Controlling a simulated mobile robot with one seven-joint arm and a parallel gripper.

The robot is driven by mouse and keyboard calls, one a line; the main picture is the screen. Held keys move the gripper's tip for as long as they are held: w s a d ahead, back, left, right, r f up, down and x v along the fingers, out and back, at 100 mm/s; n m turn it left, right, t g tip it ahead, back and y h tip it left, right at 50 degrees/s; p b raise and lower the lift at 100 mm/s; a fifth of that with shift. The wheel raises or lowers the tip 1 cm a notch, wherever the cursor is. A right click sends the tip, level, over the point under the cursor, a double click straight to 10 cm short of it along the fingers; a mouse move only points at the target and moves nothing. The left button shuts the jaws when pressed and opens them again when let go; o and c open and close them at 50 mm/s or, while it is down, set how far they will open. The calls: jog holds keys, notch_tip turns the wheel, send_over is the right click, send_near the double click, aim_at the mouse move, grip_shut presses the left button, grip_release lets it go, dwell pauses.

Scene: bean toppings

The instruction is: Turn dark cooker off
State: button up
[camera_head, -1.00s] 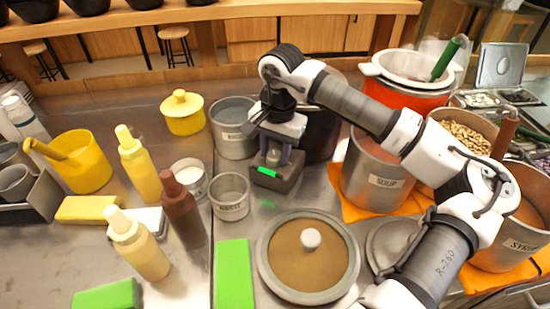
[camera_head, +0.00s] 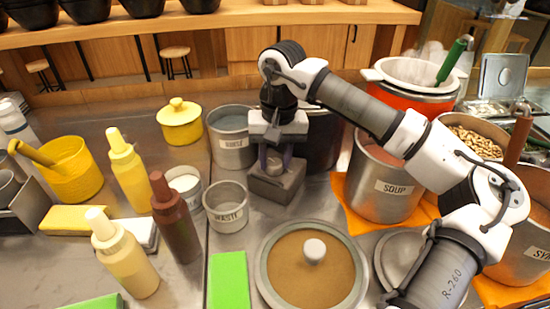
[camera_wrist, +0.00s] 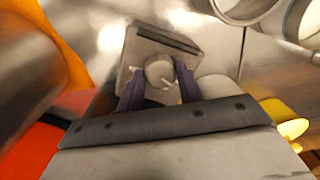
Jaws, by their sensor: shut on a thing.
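The dark cooker (camera_head: 322,140) stands behind my arm in the head view, and my gripper and arm hide part of it. Its grey control box (camera_head: 275,188) is at its front, with a round knob (camera_wrist: 158,72) on top. My gripper (camera_head: 274,160) points down at the box, with its purple fingers shut on the knob, one on each side. The wrist view shows a white pointer mark on the knob and a dark strip on the box. No green light shows on the box's front.
A soup pot (camera_head: 385,180) stands close on the right. A lidded brown pan (camera_head: 312,268) is in front. Sauce bottles (camera_head: 175,218) stand further left.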

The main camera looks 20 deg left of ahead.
aim_at(279, 162)
dwell(0.3)
jog(key=o, duration=1)
jog(key=shift+r, duration=0.15)
jog(key=r, duration=1.3)
jog(key=shift+w+d+r+b, duration=0.15)
jog(key=shift+d+r+b, duration=0.15)
jog(key=shift+d+b, duration=0.1)
